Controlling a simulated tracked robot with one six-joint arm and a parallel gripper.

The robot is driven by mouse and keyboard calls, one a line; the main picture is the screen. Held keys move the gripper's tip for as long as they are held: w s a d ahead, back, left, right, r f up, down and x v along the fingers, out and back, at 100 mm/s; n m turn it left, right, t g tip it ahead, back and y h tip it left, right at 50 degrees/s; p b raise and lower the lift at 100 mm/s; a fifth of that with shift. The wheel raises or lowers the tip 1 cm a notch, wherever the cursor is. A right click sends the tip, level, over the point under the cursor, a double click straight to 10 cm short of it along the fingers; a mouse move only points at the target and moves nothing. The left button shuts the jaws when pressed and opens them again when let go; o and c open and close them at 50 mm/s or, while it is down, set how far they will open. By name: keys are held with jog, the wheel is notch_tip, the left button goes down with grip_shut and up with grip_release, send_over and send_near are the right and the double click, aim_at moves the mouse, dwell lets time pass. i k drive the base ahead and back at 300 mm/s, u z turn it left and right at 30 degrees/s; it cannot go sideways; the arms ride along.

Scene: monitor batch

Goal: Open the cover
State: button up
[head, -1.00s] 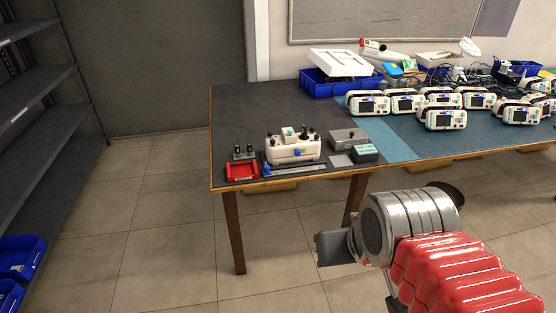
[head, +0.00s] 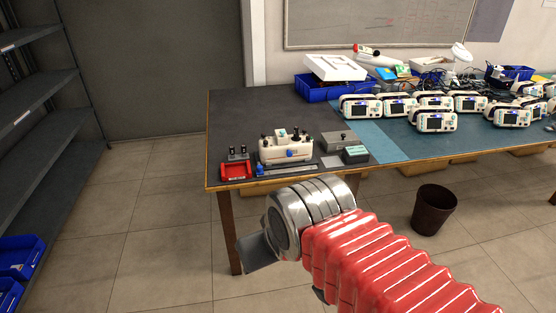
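A white device with black knobs and a blue part on its front (head: 286,149) stands near the front left of the table. It may carry the cover, but I cannot tell which part that is. A grey box with a small knob (head: 338,140) sits to its right. My gripper (head: 256,254) is at the end of my red-sleeved arm, in front of and below the table's front edge, apart from the device. Only a flat dark piece of it shows; its fingers are not clear.
A red tray (head: 236,171) and a small dark green box (head: 355,154) flank the device on the table (head: 240,110). Several white monitors stand on the blue mat (head: 400,147) at right. A brown bin (head: 433,210) is on the floor. Shelves stand at left.

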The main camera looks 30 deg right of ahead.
aim_at(301, 148)
jog(key=i, duration=1)
jog(key=u, duration=0.05)
